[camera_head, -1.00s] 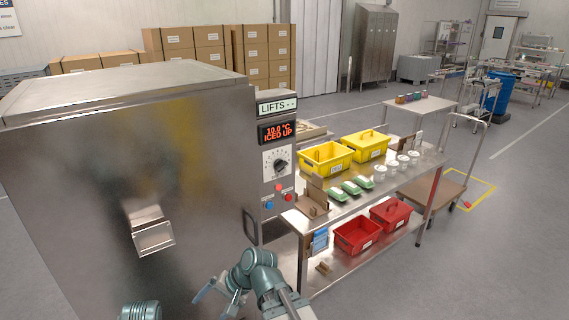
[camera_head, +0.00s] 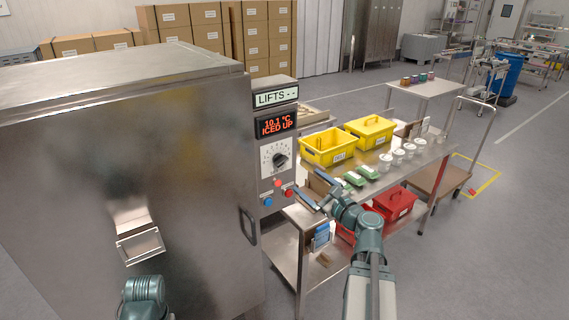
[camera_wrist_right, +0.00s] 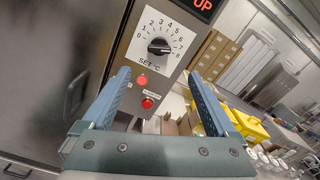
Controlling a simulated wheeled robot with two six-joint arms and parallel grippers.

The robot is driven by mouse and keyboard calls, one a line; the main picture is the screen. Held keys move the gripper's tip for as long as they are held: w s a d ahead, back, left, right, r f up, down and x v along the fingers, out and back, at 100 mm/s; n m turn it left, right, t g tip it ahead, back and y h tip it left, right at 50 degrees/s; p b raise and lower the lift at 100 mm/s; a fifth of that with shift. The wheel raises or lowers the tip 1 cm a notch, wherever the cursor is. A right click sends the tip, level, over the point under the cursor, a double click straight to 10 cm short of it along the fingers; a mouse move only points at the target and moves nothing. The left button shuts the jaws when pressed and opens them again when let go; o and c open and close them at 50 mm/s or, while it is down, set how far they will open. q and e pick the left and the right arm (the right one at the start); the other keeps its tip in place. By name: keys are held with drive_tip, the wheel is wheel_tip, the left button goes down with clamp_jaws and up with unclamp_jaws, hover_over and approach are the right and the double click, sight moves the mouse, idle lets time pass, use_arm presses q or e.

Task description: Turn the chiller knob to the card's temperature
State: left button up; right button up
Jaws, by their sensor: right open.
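The chiller knob (camera_head: 280,160) is a black knob on a white dial on the chiller's control panel. In the right wrist view the knob (camera_wrist_right: 159,46) sits on a dial marked 0 to 8 over "SET °C". Its exact setting is hard to read. The display (camera_head: 276,125) reads 10.1 °C and ICED UP. My right gripper (camera_head: 303,181) is open and empty, below and right of the knob, not touching it. In its wrist view the fingers (camera_wrist_right: 159,73) spread below the dial. A blue card (camera_head: 321,237) hangs at the table's end, its text illegible. My left gripper is out of view.
Red buttons (camera_head: 288,193) and a blue button (camera_head: 267,202) sit below the knob. The chiller (camera_head: 200,210) has a handle (camera_head: 249,226). A steel table (camera_head: 428,160) on the right carries yellow bins (camera_head: 328,147), green packs and white cups, with red bins (camera_head: 395,203) below.

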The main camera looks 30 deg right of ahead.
sight(283, 163)
drive_tip(key=w, duration=0.9)
drive_tip(key=w+a, duration=0.1)
drive_tip(key=w, duration=0.3)
drive_tip(key=shift+w, duration=0.25)
drive_tip(key=shift+a, duration=0.1)
drive_tip(key=c, duration=1.4)
drive_tip(key=shift+o, duration=0.2)
drive_tip(key=shift+n, duration=0.3)
drive_tip(key=n, duration=0.6)
drive_tip(key=shift+n, duration=0.3)
drive_tip(key=n, duration=0.5)
drive_tip(key=shift+n, duration=0.7)
